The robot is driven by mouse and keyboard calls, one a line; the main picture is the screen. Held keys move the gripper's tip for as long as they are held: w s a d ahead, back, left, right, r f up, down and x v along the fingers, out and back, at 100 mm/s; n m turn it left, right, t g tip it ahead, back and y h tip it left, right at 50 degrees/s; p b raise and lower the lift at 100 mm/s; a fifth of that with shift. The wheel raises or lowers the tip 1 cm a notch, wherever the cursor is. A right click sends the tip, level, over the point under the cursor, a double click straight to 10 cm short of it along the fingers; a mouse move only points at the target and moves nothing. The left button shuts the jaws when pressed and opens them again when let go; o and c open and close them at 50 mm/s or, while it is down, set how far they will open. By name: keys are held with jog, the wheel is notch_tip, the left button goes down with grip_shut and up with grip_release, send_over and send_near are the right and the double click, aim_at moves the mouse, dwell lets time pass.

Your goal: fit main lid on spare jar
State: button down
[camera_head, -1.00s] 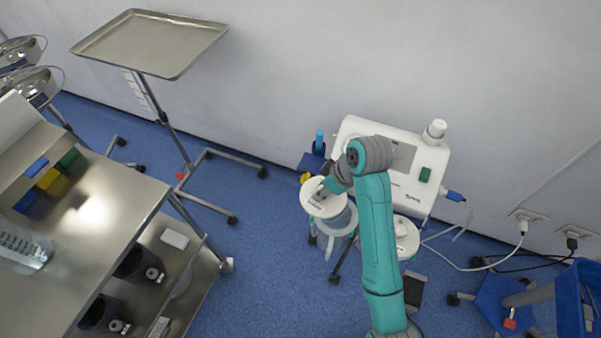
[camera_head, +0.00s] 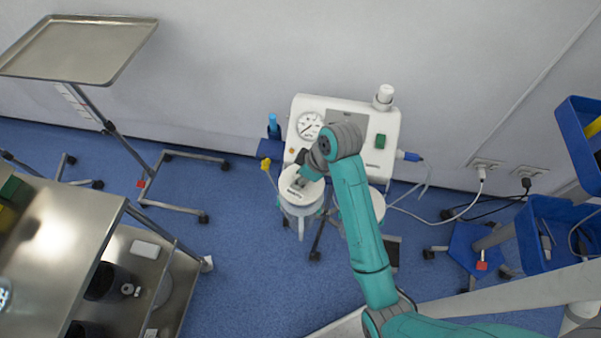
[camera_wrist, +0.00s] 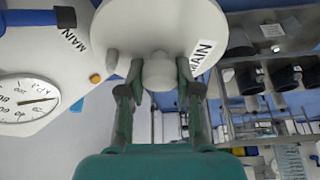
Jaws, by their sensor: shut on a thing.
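The main lid (camera_head: 291,188) is a white disc with a central knob; in the wrist view the lid (camera_wrist: 125,25) carries a MAIN label. My gripper (camera_head: 304,180) is shut on the knob, with one finger on each side of it in the wrist view (camera_wrist: 159,72). A translucent jar (camera_head: 301,222) hangs below the lid, left of my arm in the head view. The lid covers its mouth from above; I cannot tell whether it is seated. The jar's own label is not readable. A second white lid (camera_head: 377,205) shows right of my arm, partly hidden.
The white suction unit (camera_head: 378,158) with a gauge (camera_head: 310,125) stands against the wall just behind. A steel cart (camera_head: 60,235) is at left, a tray stand (camera_head: 80,50) behind it. Blue bins (camera_head: 560,235) and cables are at right. Blue floor is open between cart and jars.

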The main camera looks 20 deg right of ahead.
jog(key=shift+f, duration=1.95)
jog(key=shift+f, duration=1.15)
jog(key=c, duration=0.7)
grip_release()
jog(key=v, duration=1.2)
jog(key=shift+f, duration=0.1)
